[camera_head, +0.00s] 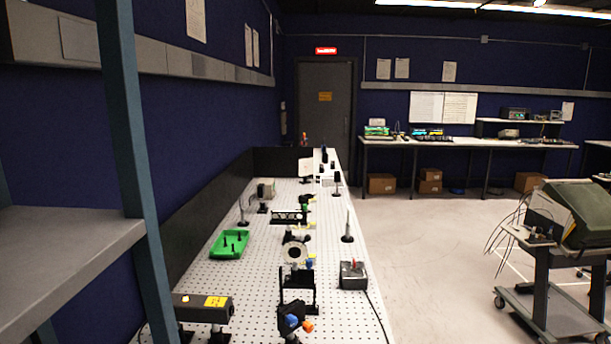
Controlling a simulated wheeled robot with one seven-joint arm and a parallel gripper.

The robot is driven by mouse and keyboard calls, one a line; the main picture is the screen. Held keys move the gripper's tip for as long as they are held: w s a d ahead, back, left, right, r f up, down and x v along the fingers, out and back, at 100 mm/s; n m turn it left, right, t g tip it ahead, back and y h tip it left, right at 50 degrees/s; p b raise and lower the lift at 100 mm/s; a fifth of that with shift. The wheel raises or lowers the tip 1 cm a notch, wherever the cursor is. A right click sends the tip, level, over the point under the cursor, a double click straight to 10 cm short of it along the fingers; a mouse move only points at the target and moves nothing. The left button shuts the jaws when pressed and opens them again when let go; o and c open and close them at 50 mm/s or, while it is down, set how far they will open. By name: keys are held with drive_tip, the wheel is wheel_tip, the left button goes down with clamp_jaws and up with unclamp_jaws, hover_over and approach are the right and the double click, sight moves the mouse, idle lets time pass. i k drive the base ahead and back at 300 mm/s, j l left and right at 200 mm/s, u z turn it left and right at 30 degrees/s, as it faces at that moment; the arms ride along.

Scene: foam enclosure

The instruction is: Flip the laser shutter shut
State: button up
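A dark laser-like box (203,307) with a yellow label and a small lit orange spot stands on posts at the near left of the perforated optical table (200,269). A small black part (291,318) with blue and orange pieces stands to its right, near the front. I cannot tell for sure which part is the laser shutter, or whether it is open or shut. My gripper is not in view.
A grey box with a red knob (353,275) and a trailing cable sits at the table's right edge. Several mounts and a green tray (230,243) stand farther back. A shelf rack (130,130) is close at left. A cart (555,260) stands right; floor (430,260) between is clear.

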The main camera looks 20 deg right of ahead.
sight(306, 276)
drive_tip(key=i+l+u, duration=0.15)
drive_tip(key=u, duration=0.2)
drive_tip(key=i+l+u, duration=0.15)
drive_tip(key=u, duration=0.2)
drive_tip(key=i+l+u, duration=0.2)
drive_tip(key=u, duration=0.15)
